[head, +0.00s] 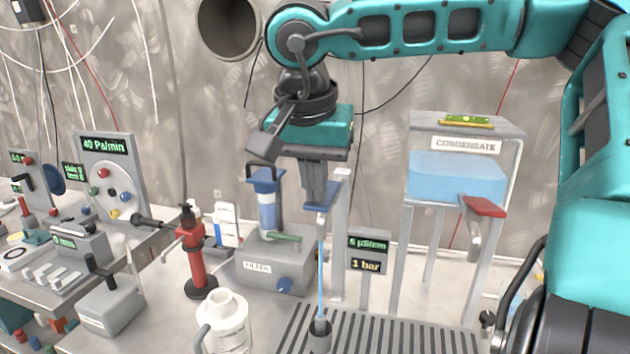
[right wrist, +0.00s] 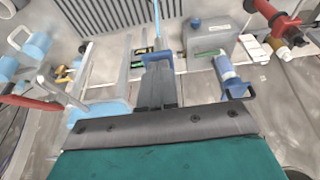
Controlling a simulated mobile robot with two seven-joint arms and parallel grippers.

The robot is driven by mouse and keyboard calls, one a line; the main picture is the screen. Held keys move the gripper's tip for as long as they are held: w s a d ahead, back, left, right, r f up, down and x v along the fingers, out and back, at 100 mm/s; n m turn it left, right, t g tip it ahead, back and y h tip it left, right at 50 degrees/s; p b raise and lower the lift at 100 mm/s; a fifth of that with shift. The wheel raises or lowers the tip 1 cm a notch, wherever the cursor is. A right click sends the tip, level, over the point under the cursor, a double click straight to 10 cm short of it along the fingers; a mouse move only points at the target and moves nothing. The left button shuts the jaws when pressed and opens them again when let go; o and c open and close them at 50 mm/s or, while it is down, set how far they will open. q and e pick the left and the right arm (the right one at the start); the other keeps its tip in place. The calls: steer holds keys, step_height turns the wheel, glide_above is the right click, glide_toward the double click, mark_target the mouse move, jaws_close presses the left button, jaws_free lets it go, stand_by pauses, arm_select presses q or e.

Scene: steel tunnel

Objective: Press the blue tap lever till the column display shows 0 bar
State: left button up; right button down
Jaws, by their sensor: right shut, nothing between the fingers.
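The blue tap lever (head: 327,197) sits at the top of a grey column (head: 341,245) in the head view. A thin blue stream (head: 321,265) runs down below it into a small grey cup (head: 319,338) on a slatted grate. The column display (head: 367,266) reads 1 bar, with 5 µS/cm above it. My right gripper (head: 317,204) is shut and empty, pointing down, its fingertips at the lever; I cannot tell whether they touch it. My left gripper is not in view.
Right of the column stands a condensate tank (head: 465,146) with a red lever (head: 484,206). Left of it are a filter unit (head: 272,266), a red pump bottle (head: 191,255) and a white jug (head: 227,325). The grate (head: 400,332) is otherwise clear.

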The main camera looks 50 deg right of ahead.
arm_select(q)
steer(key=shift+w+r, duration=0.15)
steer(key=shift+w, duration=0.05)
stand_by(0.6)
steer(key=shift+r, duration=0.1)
arm_select(e)
steer(key=shift+r+p, duration=0.75)
steer(key=shift+r, duration=0.05)
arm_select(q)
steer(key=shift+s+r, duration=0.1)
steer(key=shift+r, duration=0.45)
arm_select(e)
steer(key=shift+r+p, duration=0.4)
steer(key=shift+r, duration=0.1)
step_height(320, 180, up, 3)
steer(key=shift+d+f+p, duration=0.1)
steer(key=shift+d+p, duration=0.05)
steer(key=shift+p, duration=0.8)
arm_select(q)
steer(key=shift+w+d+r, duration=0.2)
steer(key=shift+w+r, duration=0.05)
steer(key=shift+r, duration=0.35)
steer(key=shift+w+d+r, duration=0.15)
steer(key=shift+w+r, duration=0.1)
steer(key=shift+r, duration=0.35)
arm_select(e)
steer(key=w+v, duration=0.1)
steer(key=v, duration=0.9)
steer(key=shift+s+d, duration=0.25)
steer(key=shift+d, duration=0.1)
